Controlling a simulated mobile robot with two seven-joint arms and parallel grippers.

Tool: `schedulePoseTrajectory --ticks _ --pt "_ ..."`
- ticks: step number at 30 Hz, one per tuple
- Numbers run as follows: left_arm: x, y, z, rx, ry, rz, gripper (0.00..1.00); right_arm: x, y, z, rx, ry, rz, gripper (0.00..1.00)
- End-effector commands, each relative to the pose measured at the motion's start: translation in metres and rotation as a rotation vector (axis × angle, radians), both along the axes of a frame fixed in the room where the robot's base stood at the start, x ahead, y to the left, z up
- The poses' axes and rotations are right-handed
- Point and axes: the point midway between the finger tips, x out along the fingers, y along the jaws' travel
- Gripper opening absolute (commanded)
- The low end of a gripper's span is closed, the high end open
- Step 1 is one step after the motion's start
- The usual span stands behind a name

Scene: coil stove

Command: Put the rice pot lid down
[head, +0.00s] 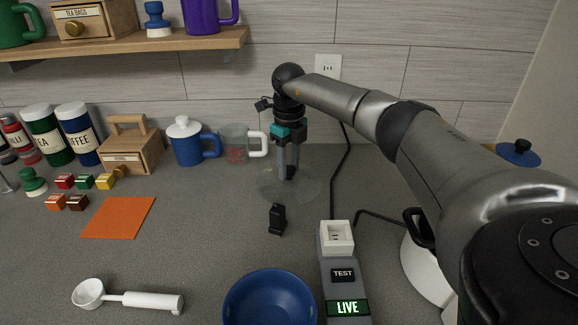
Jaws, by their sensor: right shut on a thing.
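The rice pot lid (265,187) appears as a clear, round, see-through disc in the middle of the counter. My right gripper (288,171) points down over its centre and is shut on it, with the dark knob between the fingertips. The disc looks level and close to the counter; I cannot tell whether it touches. A white rounded pot (422,272) with a black handle is at the lower right, mostly hidden behind my right arm. My left gripper is not in view.
A small black block (277,219) stands just in front of the lid. A test box (343,272) reading LIVE, with cables, and a blue bowl (270,300) are nearer. A glass measuring cup (234,146) and blue lidded mug (186,147) stand behind left.

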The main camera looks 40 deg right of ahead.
Motion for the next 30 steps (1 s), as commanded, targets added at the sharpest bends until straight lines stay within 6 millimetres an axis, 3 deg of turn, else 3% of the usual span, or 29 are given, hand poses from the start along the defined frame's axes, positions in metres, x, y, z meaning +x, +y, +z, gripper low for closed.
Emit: schedulePoseTrajectory --ticks 7,8,15,24,30 --pt "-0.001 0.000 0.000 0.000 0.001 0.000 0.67 0.000 0.000 -0.003 0.000 0.000 0.000 0.00" --pt "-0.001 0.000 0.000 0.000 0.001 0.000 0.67 0.000 0.000 -0.002 0.000 0.000 0.000 0.44" --pt "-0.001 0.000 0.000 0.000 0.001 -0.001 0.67 0.000 0.000 -0.002 0.000 0.001 0.000 0.70" --pt "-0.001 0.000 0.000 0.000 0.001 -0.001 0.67 0.000 0.000 0.001 0.000 -0.001 0.000 0.70" --pt "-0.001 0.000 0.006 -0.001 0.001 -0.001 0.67 0.001 0.000 0.031 0.000 -0.003 0.000 0.70"
